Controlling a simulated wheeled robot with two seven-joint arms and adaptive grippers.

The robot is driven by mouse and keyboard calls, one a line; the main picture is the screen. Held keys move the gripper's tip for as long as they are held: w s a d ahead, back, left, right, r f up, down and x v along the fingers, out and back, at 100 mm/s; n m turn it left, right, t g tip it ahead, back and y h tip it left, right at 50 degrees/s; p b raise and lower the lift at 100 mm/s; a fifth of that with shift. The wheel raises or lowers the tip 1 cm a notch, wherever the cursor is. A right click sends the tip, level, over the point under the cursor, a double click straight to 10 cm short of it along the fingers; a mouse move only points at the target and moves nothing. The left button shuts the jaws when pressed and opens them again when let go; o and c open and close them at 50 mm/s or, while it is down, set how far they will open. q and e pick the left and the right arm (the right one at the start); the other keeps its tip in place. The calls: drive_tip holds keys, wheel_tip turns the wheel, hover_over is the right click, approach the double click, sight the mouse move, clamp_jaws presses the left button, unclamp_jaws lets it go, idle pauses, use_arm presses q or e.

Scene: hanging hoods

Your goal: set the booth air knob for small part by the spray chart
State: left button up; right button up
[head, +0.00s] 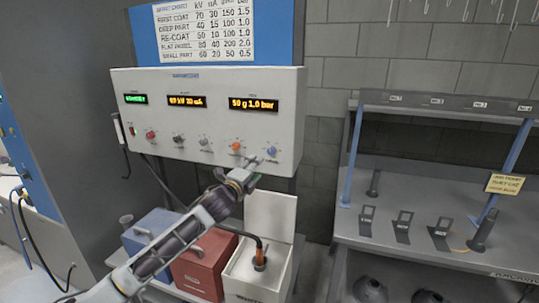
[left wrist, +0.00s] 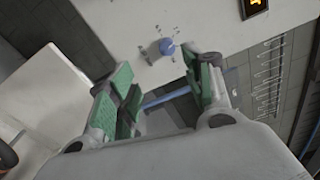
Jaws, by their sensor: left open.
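The spray chart (head: 205,30) hangs above a pale control box (head: 205,95); its SMALL PART row reads 60, 20, 50, 0.5. The right display (head: 254,104) reads 50 g 1.0 bar. The middle display (head: 187,101) shows kV and uA values, too small to read surely. A blue knob (head: 271,151) is rightmost in the knob row; which knob is air I cannot read. My left gripper (head: 256,168) is open and empty, just below the blue knob. In the left wrist view, the blue knob (left wrist: 167,47) lies beyond the open jaws (left wrist: 163,78), apart from them. My right gripper is not in view.
An orange knob (head: 236,147) sits left of the blue one, with grey and red knobs further left. Below stand a blue box (head: 150,236), a red box (head: 200,262) and an open white box (head: 271,214). A grey rack (head: 400,215) stands right.

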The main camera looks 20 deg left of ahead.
sight(270, 153)
use_arm(q)
drive_tip(key=m, duration=1)
drive_tip(key=d+m, duration=0.1)
drive_tip(key=m, duration=0.4)
drive_tip(key=shift+s+r, duration=0.35)
drive_tip(key=shift+s, duration=0.05)
drive_tip(key=shift+w, duration=0.1)
drive_tip(key=shift+w+d+p, duration=0.2)
drive_tip(key=shift+w+p, duration=0.15)
drive_tip(key=shift+w, duration=1.9)
drive_tip(key=shift+w+d+p, duration=0.15)
drive_tip(key=shift+w+p, duration=0.2)
drive_tip(key=shift+w, duration=1.9)
drive_tip(key=shift+w+d+p, duration=0.2)
drive_tip(key=shift+w+p, duration=0.15)
drive_tip(key=shift+w, duration=1.9)
drive_tip(key=shift+c, duration=0.4)
drive_tip(key=c, duration=0.9)
